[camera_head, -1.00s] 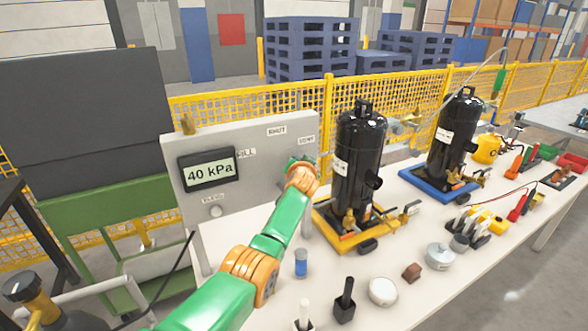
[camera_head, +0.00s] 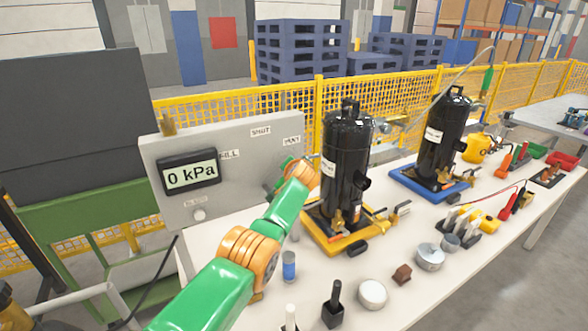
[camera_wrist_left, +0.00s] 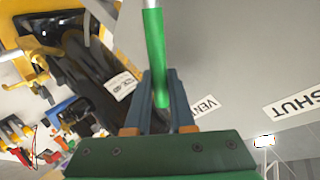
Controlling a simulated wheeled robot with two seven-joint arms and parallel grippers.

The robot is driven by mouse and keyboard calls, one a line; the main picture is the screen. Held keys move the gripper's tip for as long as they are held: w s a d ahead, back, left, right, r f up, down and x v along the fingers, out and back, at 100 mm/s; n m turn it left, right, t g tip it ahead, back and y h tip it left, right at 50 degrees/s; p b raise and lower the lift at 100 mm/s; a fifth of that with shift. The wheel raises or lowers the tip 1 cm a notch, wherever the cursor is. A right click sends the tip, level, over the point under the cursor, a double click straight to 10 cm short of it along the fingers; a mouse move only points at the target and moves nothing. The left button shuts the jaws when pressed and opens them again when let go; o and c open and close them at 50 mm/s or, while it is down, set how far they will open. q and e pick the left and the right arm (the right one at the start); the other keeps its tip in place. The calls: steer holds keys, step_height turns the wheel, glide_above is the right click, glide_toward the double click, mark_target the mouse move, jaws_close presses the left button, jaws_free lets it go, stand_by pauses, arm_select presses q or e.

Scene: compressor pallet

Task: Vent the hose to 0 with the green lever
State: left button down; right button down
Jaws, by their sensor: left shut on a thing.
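The grey panel (camera_head: 236,188) carries a display (camera_head: 190,176) that reads 0 kPa. The labels SHUT (camera_head: 261,131) and VENT (camera_head: 291,141) are along its top right; FILL is left of them. The green lever (camera_wrist_left: 154,55) shows in the left wrist view, running up between the fingers of my left gripper (camera_wrist_left: 160,103). The fingers are shut on the lever beside the VENT label (camera_wrist_left: 206,106). In the head view my left gripper (camera_head: 299,172) is at the panel's right side, and its own arm hides the lever there. My right gripper is out of view.
A black compressor (camera_head: 346,160) on a yellow base (camera_head: 340,237) stands close right of my left gripper. Another compressor (camera_head: 440,140) stands on a blue base (camera_head: 418,186). Small parts, including a blue cylinder (camera_head: 289,266) and a white round lid (camera_head: 372,294), lie along the table's front.

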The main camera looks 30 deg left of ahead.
arm_select(q)
steer(key=c, duration=1)
jaws_free()
steer(key=shift+c, duration=0.2)
steer(key=shift+w+a+f, duration=0.1)
steer(key=shift+a+f, duration=0.05)
steer(key=shift+s+d+r+p, duration=0.3)
steer(key=shift+d+r+p, duration=0.15)
steer(key=shift+p, duration=0.15)
steer(key=v, duration=0.5)
steer(key=shift+s+d, duration=0.2)
steer(key=shift+s, duration=0.25)
steer(key=shift+f, duration=0.1)
